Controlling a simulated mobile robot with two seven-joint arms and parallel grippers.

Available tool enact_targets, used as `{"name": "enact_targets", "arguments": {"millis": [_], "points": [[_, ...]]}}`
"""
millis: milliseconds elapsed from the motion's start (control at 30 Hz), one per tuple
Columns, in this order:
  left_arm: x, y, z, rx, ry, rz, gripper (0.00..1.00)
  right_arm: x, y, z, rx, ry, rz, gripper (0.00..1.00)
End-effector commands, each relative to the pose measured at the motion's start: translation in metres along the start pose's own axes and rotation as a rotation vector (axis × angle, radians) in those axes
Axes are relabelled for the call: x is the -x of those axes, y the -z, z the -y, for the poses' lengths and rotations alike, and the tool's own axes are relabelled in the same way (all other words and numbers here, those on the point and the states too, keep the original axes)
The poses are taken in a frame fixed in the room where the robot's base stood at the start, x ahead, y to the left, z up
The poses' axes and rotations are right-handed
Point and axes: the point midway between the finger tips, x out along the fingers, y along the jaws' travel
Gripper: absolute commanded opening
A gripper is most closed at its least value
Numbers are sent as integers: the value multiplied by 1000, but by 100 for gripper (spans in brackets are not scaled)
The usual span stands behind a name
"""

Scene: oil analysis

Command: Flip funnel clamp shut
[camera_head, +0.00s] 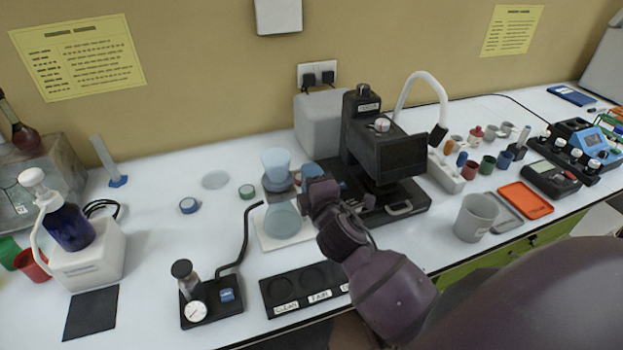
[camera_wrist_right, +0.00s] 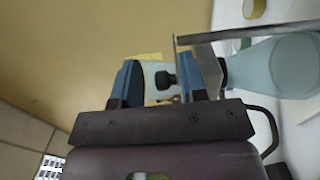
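The glass funnel (camera_head: 277,160) stands upright on top of the pale blue flask (camera_head: 283,221), left of centre in the head view. A dark clamp (camera_head: 279,184) sits at the joint between them. The flask also shows at the right of the right wrist view (camera_wrist_right: 285,66), beside a grey metal clamp piece (camera_wrist_right: 207,68). My right gripper (camera_head: 311,173) is just right of the funnel and clamp. In the right wrist view its blue fingers (camera_wrist_right: 158,82) stand apart, with a small black knob (camera_wrist_right: 165,79) seen between them. I cannot tell whether they touch it. My left gripper is out of view.
A black press-like instrument (camera_head: 375,140) stands close behind and right of my right gripper. A small gauge stand with a bent black tube (camera_head: 243,240) is left of the flask. A labelled black tray (camera_head: 300,287) lies in front. A grey beaker (camera_head: 476,217) stands to the right.

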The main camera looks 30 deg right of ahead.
Motion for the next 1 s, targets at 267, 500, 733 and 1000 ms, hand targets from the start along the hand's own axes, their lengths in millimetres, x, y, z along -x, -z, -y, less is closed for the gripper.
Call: {"name": "enact_targets", "arguments": {"millis": [267,500,733,1000], "points": [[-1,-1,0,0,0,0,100,10,0,4,-1,6,1,39],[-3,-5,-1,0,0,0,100,50,0,4,-1,6,1,39],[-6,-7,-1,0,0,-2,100,86,0,2,0,4,1,39],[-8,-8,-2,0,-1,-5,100,107,0,0,1,1,0,39]]}}
